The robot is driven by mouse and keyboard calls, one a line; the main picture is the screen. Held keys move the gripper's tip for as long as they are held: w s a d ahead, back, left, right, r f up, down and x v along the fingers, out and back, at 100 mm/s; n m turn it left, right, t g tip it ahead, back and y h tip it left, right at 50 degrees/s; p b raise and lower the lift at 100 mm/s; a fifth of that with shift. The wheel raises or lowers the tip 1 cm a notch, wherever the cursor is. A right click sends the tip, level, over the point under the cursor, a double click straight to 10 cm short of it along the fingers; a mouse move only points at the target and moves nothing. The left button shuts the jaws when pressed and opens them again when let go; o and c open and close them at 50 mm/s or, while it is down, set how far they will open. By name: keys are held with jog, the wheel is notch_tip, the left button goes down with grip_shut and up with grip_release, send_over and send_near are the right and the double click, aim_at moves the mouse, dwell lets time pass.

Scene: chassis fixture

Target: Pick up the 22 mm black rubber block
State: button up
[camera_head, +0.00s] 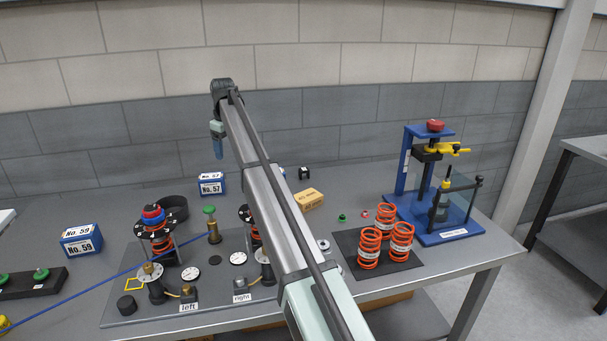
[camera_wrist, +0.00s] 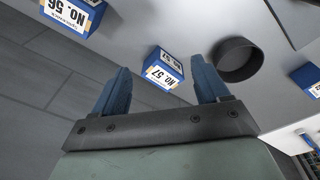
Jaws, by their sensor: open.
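A small black block (camera_head: 305,173) with a pale mark on its face sits at the back of the table, just right of my arm in the head view. The mark is too small to read, so I cannot tell its size. A short black cylinder (camera_head: 127,305) stands at the front left of the grey plate. No black block shows clearly in the wrist view. My gripper (camera_head: 218,150) is raised above the table's back, left of the small black block and above the No. 57 box. In the wrist view my gripper (camera_wrist: 160,90) is open, its blue fingers apart and empty.
The No. 57 box (camera_head: 211,184) and a black ring (camera_head: 172,208) stand at the back. A tan box (camera_head: 308,199) sits near the small black block. Orange springs (camera_head: 370,248) and a blue press (camera_head: 445,228) stand at the right. My arm hides part of the plate (camera_head: 220,285).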

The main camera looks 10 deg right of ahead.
jog(key=w+d+m, duration=0.2)
jog(key=w+d, duration=0.1)
jog(key=d, duration=0.5)
jog(key=w+d+m, duration=0.3)
jog(key=w+d, duration=0.1)
jog(key=d, duration=0.4)
jog(key=m, duration=0.4)
send_over(304, 169)
jog(key=s, duration=0.3)
jog(key=shift+t, duration=0.3)
jog(key=f, duration=0.4)
jog(key=w+f, duration=0.1)
jog(key=f, duration=0.9)
jog(key=shift+w+d+f, duration=0.1)
jog(key=shift+w, duration=0.1)
jog(key=shift+w+f, duration=0.25)
jog(key=shift+f, duration=0.6)
jog(key=shift+w+f, duration=0.2)
jog(key=shift+f, duration=0.65)
jog(key=shift+w+f, duration=0.25)
jog(key=shift+f, duration=0.6)
jog(key=c, duration=1.1)
